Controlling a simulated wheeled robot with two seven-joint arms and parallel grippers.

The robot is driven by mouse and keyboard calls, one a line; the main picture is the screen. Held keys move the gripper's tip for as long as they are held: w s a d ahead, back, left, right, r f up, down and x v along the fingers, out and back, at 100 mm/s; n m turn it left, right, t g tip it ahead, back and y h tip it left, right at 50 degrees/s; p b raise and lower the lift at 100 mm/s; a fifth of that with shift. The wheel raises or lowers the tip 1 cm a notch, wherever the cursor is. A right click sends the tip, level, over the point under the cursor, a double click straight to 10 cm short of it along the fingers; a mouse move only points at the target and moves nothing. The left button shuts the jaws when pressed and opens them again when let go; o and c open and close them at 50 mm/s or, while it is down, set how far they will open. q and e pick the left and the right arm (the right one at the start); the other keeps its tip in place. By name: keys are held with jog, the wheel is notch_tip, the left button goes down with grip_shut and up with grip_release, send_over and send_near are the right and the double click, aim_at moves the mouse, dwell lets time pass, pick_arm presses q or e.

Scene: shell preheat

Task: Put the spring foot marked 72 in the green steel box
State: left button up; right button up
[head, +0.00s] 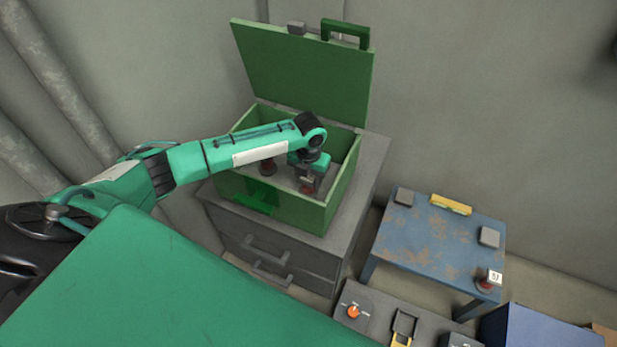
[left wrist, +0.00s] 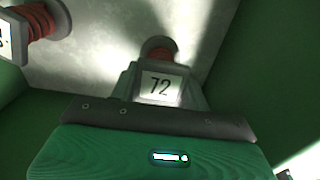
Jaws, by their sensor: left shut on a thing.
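The green steel box (head: 262,212) stands on a grey drawer cabinet with its lid (head: 303,68) open. My left gripper (head: 307,180) reaches down inside the box and is shut on the spring foot marked 72. In the left wrist view the spring foot marked 72 (left wrist: 159,86) sits between the jaws, its white label facing the camera. In the head view it is mostly hidden by the gripper. I cannot tell whether it touches the box floor. Another spring foot (head: 267,167) stands in the box to the left; it also shows in the left wrist view (left wrist: 50,28), its label cut off. My right gripper is not in view.
A worn blue table (head: 425,252) at the right carries grey blocks, a yellow piece (head: 451,204) and a labelled spring foot (head: 487,282). A grey bench with an orange knob (head: 353,311) stands in front. The raised lid stands behind my left arm.

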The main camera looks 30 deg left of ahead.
pick_arm(q)
jog(key=shift+f, duration=0.1)
jog(key=o, duration=1.2)
jog(key=shift+r, duration=0.25)
jog(key=shift+r+p, duration=0.55)
jog(key=shift+r, duration=5.35)
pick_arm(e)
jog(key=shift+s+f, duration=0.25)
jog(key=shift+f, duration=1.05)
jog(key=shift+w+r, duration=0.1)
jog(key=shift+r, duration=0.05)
